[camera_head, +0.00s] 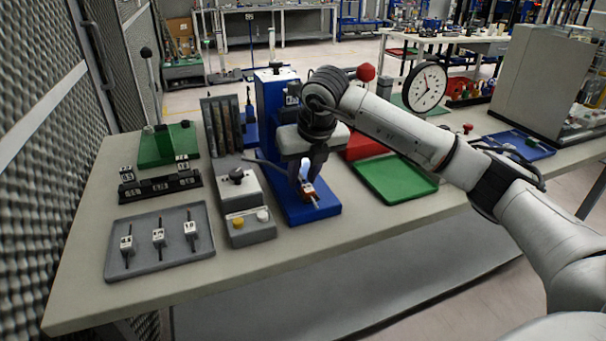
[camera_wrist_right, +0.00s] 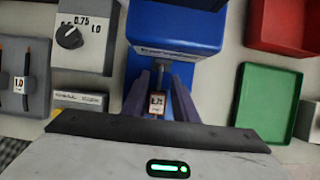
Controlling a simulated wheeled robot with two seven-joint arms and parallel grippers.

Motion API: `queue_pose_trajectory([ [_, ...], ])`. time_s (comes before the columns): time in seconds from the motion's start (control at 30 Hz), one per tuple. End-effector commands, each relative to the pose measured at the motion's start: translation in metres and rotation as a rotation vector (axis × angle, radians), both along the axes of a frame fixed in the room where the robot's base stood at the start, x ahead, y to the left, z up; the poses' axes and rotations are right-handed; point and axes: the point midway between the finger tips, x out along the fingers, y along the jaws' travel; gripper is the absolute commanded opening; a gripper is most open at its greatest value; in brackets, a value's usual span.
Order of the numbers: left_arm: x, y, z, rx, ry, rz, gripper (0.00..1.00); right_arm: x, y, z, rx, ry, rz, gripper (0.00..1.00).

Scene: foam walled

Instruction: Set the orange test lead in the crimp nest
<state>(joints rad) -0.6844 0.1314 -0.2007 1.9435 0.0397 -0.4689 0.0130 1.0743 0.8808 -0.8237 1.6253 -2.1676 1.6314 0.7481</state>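The orange test lead (camera_head: 309,191) has a white label block and sits low at the front of the blue crimp press (camera_head: 270,95). In the right wrist view the lead (camera_wrist_right: 157,103) reads 0.75 and lies over the press's blue base. My right gripper (camera_head: 306,180) reaches down there, one finger on each side of the lead. The fingers look parted, with a gap between them; they also show in the wrist view (camera_wrist_right: 160,95). The crimp nest is mostly hidden by the fingers and lead. My left gripper is out of view.
A grey tray (camera_head: 117,262) at front left holds several labelled leads. A grey dial box (camera_head: 237,185) stands left of the press. A green tray (camera_head: 425,187) and a red bin (camera_wrist_right: 285,50) are to its right. A black rack (camera_head: 148,190) is at left.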

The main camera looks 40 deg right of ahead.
Motion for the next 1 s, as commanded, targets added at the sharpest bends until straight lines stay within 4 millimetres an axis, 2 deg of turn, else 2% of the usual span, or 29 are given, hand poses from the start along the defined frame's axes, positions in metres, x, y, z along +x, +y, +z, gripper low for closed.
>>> queue_pose_trajectory([
  [0.5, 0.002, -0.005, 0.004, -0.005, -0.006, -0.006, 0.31, -0.034, 0.008, 0.083, 0.0, -0.002, 0.0, 0.26],
  [0.7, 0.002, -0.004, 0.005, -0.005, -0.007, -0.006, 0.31, -0.039, 0.009, 0.095, 0.0, -0.001, 0.0, 0.26],
  [1.0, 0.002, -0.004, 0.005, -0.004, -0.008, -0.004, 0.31, -0.04, 0.009, 0.095, 0.0, 0.0, 0.0, 0.26],
])
